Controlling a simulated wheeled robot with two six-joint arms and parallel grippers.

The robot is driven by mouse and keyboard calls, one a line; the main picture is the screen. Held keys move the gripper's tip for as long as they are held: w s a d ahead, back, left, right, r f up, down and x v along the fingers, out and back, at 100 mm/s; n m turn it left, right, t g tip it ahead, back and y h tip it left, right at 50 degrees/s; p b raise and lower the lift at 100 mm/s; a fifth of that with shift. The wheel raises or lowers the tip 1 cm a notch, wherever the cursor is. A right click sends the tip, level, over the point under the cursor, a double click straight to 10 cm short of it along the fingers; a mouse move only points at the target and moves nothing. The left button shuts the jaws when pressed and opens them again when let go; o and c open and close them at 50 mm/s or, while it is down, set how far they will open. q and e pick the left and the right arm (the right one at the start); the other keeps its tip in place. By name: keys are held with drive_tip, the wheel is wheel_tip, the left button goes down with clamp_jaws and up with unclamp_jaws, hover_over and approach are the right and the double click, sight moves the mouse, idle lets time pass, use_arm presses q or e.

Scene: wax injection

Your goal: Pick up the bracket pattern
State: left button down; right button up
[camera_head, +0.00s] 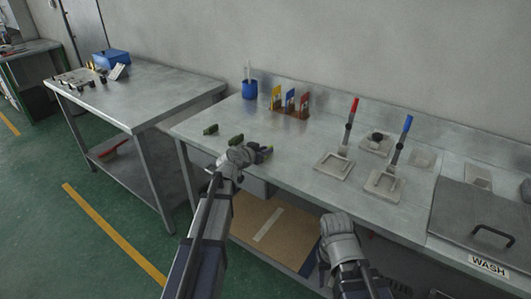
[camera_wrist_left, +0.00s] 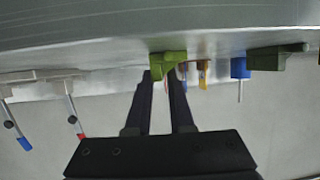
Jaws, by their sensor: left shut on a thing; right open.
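A green bracket pattern (camera_wrist_left: 168,62) with a curved inner edge is between the fingertips of my left gripper (camera_wrist_left: 165,74), at the worktable surface in the left wrist view. My left gripper (camera_head: 265,152) is shut on it near the table's front edge. In the head view the pattern is mostly hidden by the gripper. Two other dark green pieces lie to its left, a nearer one (camera_head: 236,140) and a farther one (camera_head: 210,130). My right gripper (camera_head: 322,268) is open and low, in front of the table edge; its fingers are partly hidden.
Behind stand a blue cup (camera_head: 249,89) and a rack (camera_head: 291,112) with coloured cards. To the right are a red-handled tool (camera_head: 350,125), a blue-handled tool (camera_head: 401,140) and flat grey blocks. The table centre is clear.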

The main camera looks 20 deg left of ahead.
idle(0.3)
use_arm(q)
wheel_tip(320, 180, up, 10)
drive_tip(key=p, duration=1)
idle(0.8)
